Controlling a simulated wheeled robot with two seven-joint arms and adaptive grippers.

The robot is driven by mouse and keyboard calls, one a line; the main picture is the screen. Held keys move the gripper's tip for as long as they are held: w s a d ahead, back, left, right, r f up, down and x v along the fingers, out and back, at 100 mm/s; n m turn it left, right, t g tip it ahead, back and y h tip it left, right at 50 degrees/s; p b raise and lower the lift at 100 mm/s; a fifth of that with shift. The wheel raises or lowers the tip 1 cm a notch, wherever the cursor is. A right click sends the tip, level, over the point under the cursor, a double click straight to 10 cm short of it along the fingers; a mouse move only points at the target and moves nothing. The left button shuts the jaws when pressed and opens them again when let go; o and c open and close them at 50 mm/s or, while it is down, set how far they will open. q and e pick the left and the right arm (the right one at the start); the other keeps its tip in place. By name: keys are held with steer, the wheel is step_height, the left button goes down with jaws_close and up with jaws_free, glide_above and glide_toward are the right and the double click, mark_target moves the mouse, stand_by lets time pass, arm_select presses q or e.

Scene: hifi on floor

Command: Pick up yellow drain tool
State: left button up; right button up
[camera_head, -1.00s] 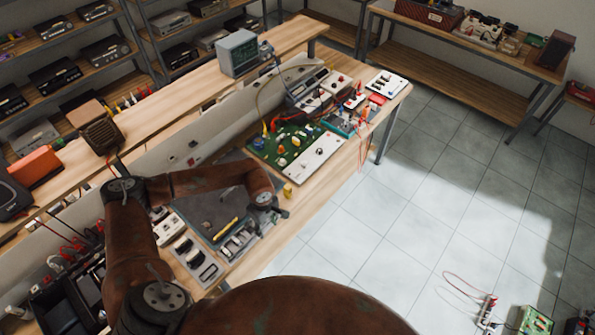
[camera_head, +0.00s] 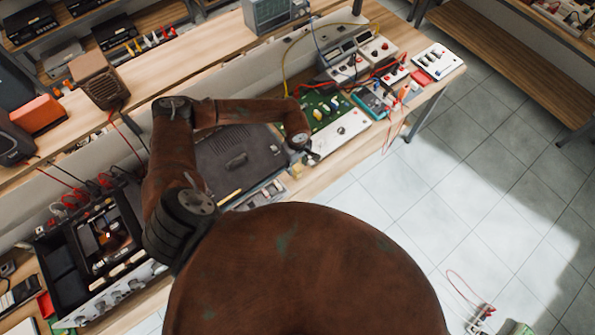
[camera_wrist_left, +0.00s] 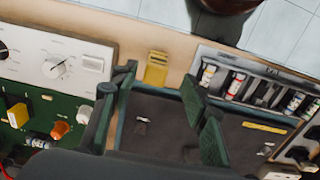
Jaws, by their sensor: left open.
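In the left wrist view a small yellow block-like piece (camera_wrist_left: 157,68) lies on the wooden bench edge, just past my left fingertips and roughly between them. A thin yellow stick (camera_wrist_left: 264,127) lies on the dark mat (camera_wrist_left: 160,120); it also shows in the head view (camera_head: 229,196). I cannot tell for sure which of the two is the drain tool. My left gripper (camera_wrist_left: 160,78) is open and empty, pointing at the block; in the head view it hangs over the bench's front edge (camera_head: 309,155). My right gripper is not in view.
A green circuit board (camera_head: 325,108) with a white panel lies beside my left gripper. A grey tray of small cylinders (camera_wrist_left: 245,82) is on its other side. A black open case (camera_head: 95,240) stands at the left. The tiled floor at right is mostly clear.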

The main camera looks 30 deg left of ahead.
mark_target(298, 167)
arm_select(q)
steer(key=f, duration=0.1)
steer(key=w+f+p, duration=0.1)
steer(key=f, duration=0.1)
steer(key=shift+a, duration=0.1)
steer(key=shift+s+f, duration=0.15)
steer(key=shift+f, duration=0.5)
steer(key=shift+s, duration=0.1)
steer(key=shift+w+f, duration=0.1)
steer(key=shift+w, duration=0.1)
steer(key=shift+c, duration=1.1)
steer(key=shift+s, duration=0.15)
steer(key=c, duration=0.5)
steer(key=shift+c, duration=1.4)
jaws_close()
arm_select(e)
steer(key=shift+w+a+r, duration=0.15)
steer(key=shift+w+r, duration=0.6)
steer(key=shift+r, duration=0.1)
